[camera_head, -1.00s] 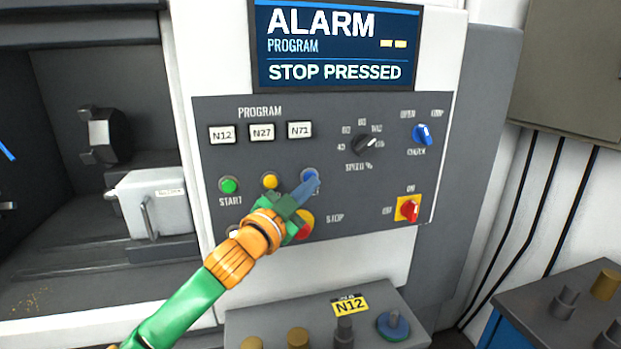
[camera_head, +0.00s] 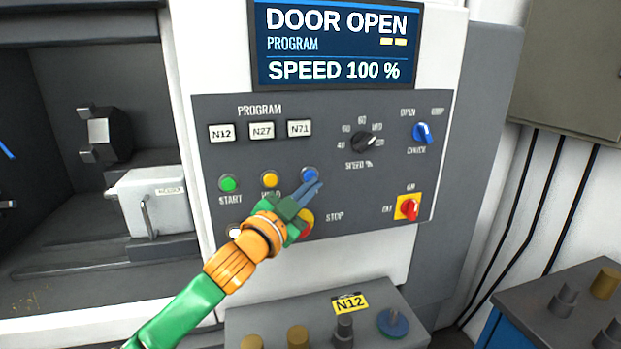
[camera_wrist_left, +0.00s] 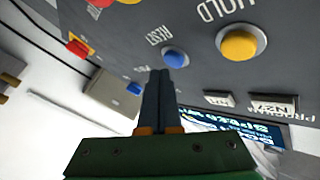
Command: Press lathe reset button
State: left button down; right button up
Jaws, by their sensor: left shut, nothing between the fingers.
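The blue reset button (camera_head: 310,174) is on the lathe's grey control panel (camera_head: 380,180), right of the yellow hold button (camera_head: 270,180). In the left wrist view the blue button (camera_wrist_left: 176,57) shows beside its RESET label. My left gripper (camera_head: 317,184) is shut and empty, its fingertips just below and right of the button in the head view. In the wrist view the fingertips (camera_wrist_left: 160,74) show a little apart from the button. The gripper covers part of the red stop button (camera_head: 306,222). The screen (camera_head: 335,45) reads DOOR OPEN, SPEED 100 %. My right gripper is not in view.
The green start button (camera_head: 229,184) is at the panel's left. A speed dial (camera_head: 364,142), a blue switch (camera_head: 422,132) and a red switch on yellow (camera_head: 408,208) are at the right. A bench with pegs (camera_head: 370,300) stands below the panel.

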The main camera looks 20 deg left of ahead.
pick_arm(q)
jog(key=shift+s+d, duration=0.1)
jog(key=shift+s, duration=0.05)
jog(key=shift+s+d, duration=0.7)
jog(key=shift+s, duration=0.3)
jog(key=shift+s+d, duration=0.65)
jog(key=shift+s, duration=0.35)
